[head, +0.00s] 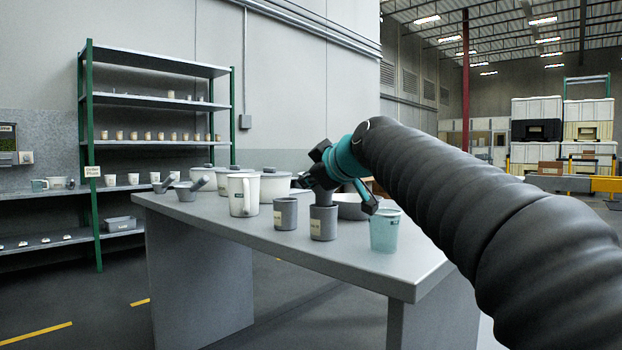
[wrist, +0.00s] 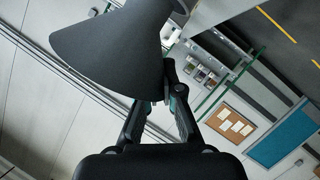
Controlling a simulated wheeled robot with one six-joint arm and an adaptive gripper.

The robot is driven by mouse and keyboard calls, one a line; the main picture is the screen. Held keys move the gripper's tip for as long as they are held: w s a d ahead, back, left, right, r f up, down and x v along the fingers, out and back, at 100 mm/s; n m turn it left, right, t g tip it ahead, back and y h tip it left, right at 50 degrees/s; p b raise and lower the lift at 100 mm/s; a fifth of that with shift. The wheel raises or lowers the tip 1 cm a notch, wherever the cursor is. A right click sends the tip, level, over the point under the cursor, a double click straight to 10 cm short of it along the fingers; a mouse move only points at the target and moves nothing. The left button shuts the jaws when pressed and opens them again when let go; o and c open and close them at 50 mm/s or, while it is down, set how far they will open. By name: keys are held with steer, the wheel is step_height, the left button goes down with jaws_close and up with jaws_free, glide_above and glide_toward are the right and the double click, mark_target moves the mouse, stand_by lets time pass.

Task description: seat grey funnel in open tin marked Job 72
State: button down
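The grey funnel (wrist: 110,50) fills the upper left of the wrist view as a dark wide cone. My gripper (wrist: 160,105) has its fingers closed on the funnel's edge. In the head view my gripper (head: 345,180) is over the table's front part, and a little of the grey funnel (head: 323,197) shows below it. That part is right at the mouth of a dark grey labelled tin (head: 323,224); I cannot tell whether it is inside or just above. A second dark grey labelled tin (head: 285,213) stands to the left. Neither label is legible.
The grey table (head: 385,262) also holds a white jug (head: 242,195), a small grey pot (head: 186,191), a grey bowl (head: 352,207) behind the tin and a translucent teal cup (head: 385,231) to the right. A green-posted shelf (head: 150,143) stands at the left wall.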

steer(key=shift+f+b, duration=0.3)
steer(key=shift+f, duration=0.15)
stand_by(0.3)
steer(key=c, duration=1.2)
jaws_free()
steer(key=shift+c, duration=0.2)
steer(key=v, duration=1.2)
